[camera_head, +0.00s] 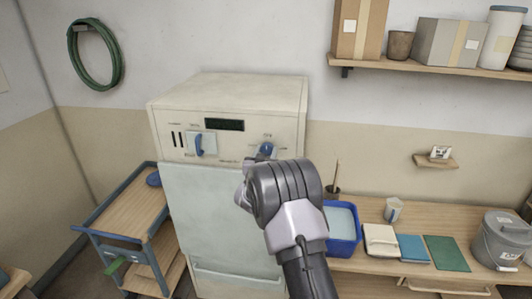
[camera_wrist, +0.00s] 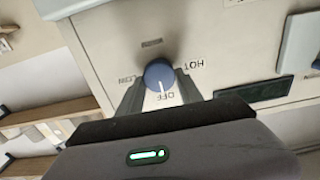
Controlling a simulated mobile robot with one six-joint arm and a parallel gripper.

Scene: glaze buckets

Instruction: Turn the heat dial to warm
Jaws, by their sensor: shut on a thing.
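The blue heat dial (camera_head: 266,149) is on the right of the cream machine's front panel (camera_head: 225,148). In the wrist view the dial (camera_wrist: 159,73) shows close up, with a white pointer line directed at the OFF label. HOT and LOW labels stand on either side of it; no readable warm label shows. My gripper (camera_wrist: 160,88) has one dark finger on each side of the dial and is shut on it. In the head view my wrist hides the fingers and the panel's lower right.
A blue-framed cart (camera_head: 120,215) stands left of the machine. A blue tub (camera_head: 342,244) and a workbench (camera_head: 375,209) are on the right.

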